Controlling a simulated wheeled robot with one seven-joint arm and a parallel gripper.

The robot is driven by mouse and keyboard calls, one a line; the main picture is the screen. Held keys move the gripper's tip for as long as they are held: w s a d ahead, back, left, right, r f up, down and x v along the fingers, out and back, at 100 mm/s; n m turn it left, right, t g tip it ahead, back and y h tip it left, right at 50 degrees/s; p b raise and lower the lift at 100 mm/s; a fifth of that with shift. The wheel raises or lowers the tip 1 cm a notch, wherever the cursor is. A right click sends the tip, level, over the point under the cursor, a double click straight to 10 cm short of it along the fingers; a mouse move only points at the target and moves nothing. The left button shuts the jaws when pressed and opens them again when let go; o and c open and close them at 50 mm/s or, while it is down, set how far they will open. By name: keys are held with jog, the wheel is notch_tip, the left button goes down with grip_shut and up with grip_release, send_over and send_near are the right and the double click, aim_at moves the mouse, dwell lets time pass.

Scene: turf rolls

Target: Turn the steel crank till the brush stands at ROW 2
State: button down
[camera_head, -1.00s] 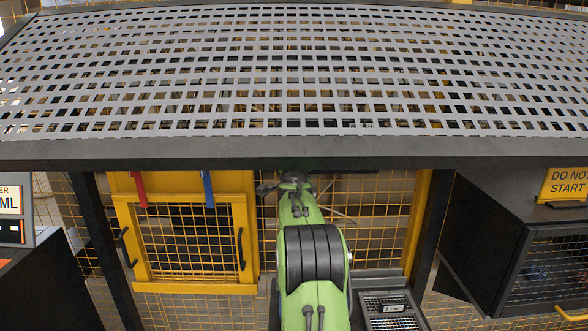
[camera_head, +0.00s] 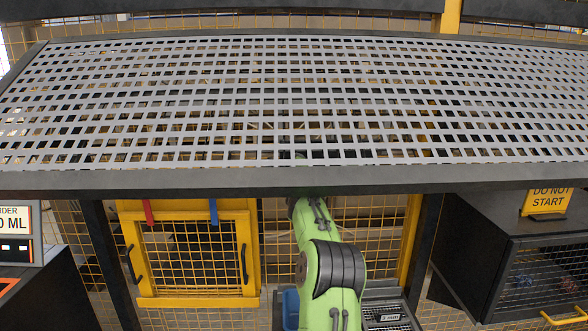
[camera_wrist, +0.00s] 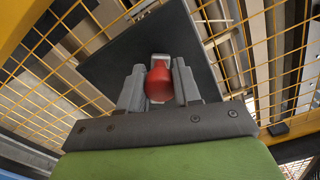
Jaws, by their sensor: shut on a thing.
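In the wrist view my gripper (camera_wrist: 160,88) is shut on a red rounded knob (camera_wrist: 159,82). A short light-metal piece (camera_wrist: 161,58) shows just beyond the knob, in front of a dark square plate (camera_wrist: 120,58). The knob looks like the crank's grip, but the crank's arm is mostly hidden. In the head view my green arm reaches under the perforated grey deck, and the deck hides my gripper and the knob. I cannot make out the brush or any ROW marks in either view.
The perforated deck (camera_head: 300,182) spans the view above my arm. A yellow mesh door (camera_head: 195,301) with dark handles stands left of the arm. A dark cabinet (camera_head: 470,240) with a "DO NOT START" sign (camera_head: 548,200) stands right. Yellow mesh (camera_wrist: 285,60) surrounds the plate.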

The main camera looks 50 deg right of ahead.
jog(key=m, duration=0.1)
jog(key=r+m, duration=0.1)
jog(key=shift+s+d+r+m, duration=0.1)
jog(key=shift+s+d+m, duration=0.25)
jog(key=shift+s+m, duration=0.05)
jog(key=shift+s+d+r+m+b, duration=0.2)
jog(key=shift+s+d+m, duration=0.35)
jog(key=shift+m, duration=0.95)
jog(key=shift+s+d+r+m+b, duration=0.2)
jog(key=shift+s+d+m, duration=0.3)
jog(key=shift+m, duration=1)
jog(key=shift+s+d+r+m+b, duration=0.1)
jog(key=shift+s+d+r+m, duration=0.4)
jog(key=shift+m, duration=1)
jog(key=shift+s+a+f, duration=0.1)
jog(key=shift+f, duration=0.1)
jog(key=c, duration=0.8)
grip_release()
